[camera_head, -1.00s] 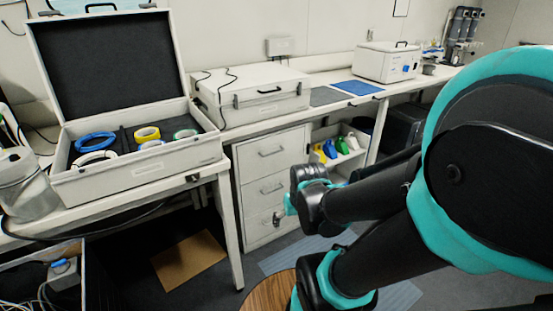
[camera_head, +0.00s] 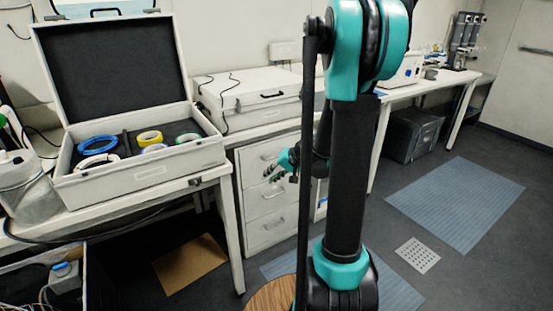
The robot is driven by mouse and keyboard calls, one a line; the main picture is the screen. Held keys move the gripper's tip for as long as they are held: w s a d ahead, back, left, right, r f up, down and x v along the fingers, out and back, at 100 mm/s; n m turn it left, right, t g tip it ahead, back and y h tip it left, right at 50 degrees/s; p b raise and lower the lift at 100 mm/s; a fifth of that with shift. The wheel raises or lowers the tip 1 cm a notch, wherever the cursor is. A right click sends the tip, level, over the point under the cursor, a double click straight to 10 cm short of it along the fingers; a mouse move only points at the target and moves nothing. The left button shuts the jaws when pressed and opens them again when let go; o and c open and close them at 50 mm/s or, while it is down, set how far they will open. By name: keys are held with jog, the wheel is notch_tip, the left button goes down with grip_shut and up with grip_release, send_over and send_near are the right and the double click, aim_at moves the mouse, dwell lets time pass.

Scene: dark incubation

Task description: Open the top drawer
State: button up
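The white drawer cabinet (camera_head: 240,212) stands under the bench, with three drawer fronts stacked in it. The top drawer (camera_head: 250,160) looks closed, and its bar handle (camera_head: 269,156) shows near the front's middle. My gripper (camera_head: 270,173) is in front of the cabinet's upper part, just below the top handle in the picture. It points left toward the drawer fronts. Its fingers are small and dark here, so I cannot tell whether they are open or touch anything. My arm hides the cabinet's right side.
An open case (camera_head: 130,180) with coloured tape rolls sits on the left table. A closed white case (camera_head: 262,112) lies on the bench above the drawers. A dark box (camera_head: 412,135) stands under the bench at right.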

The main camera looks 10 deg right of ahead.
jog(key=w+d+f+m+t+y, duration=0.1)
jog(key=w+d+f+t+y, duration=0.2)
jog(key=w, duration=0.6)
jog(key=w+d+f+m+t+y, duration=0.1)
jog(key=w+d+f+m+y, duration=0.15)
jog(key=w+d, duration=0.5)
jog(key=w+d+f+m+t+y, duration=0.25)
jog(key=d+f+t, duration=0.25)
jog(key=d+f, duration=0.5)
jog(key=shift+n+h, duration=0.3)
jog(key=x, duration=1.7)
jog(key=shift+w+d+r, duration=0.1)
jog(key=shift+w+r, duration=0.1)
jog(key=shift+w, duration=0.35)
jog(key=shift+c, duration=0.3)
grip_shut()
